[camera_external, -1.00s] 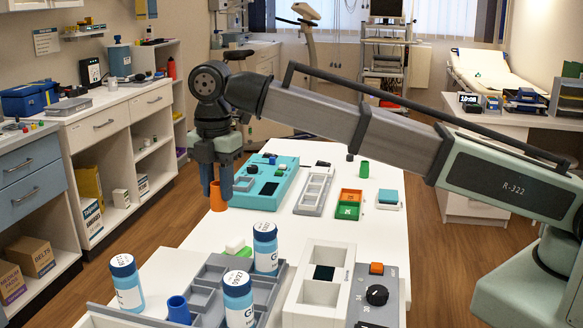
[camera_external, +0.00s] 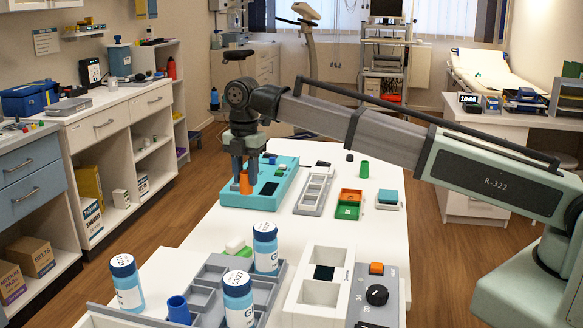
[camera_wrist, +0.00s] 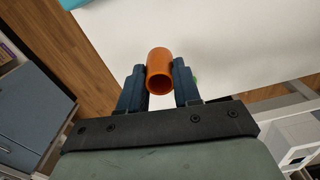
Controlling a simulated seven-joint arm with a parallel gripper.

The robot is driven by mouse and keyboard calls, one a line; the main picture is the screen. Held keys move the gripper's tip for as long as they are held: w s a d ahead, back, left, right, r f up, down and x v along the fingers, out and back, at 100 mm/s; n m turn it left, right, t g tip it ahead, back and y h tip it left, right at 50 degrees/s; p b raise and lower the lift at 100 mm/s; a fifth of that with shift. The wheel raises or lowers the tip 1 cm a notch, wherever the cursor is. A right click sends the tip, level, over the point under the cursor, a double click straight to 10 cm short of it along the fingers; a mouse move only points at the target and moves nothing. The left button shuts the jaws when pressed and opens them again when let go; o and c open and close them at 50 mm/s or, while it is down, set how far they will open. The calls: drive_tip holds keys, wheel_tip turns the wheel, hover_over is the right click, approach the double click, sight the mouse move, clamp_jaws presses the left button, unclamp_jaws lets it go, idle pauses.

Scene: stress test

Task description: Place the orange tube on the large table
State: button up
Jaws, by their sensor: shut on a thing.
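The orange tube (camera_external: 245,184) is held between the fingers of my gripper (camera_external: 244,178). In the external view it shows in front of the teal panel device (camera_external: 221,192); its exact height above the surface is hard to tell. In the wrist view the tube (camera_wrist: 159,72) sits between the two dark fingers of my gripper (camera_wrist: 160,84), its open end facing the camera. The large white table (camera_external: 205,236) stretches below and beyond; it fills much of the wrist view (camera_wrist: 235,45), with wooden floor past its edge.
A grey slotted rack (camera_external: 314,192), an orange and green bin pair (camera_external: 348,203) and a green tube (camera_external: 364,169) stand on the table. Bare table lies between the tray and the teal device.

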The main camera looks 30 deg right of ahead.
drive_tip(key=shift+w+a+n, duration=0.15)
drive_tip(key=shift+n, duration=0.75)
drive_tip(key=shift+f, duration=5)
drive_tip(key=o, duration=1)
drive_tip(key=shift+f, duration=0.1)
wheel_tip(320, 180, up, 12)
drive_tip(key=shift+r, duration=0.15)
drive_tip(key=shift+w, duration=0.1)
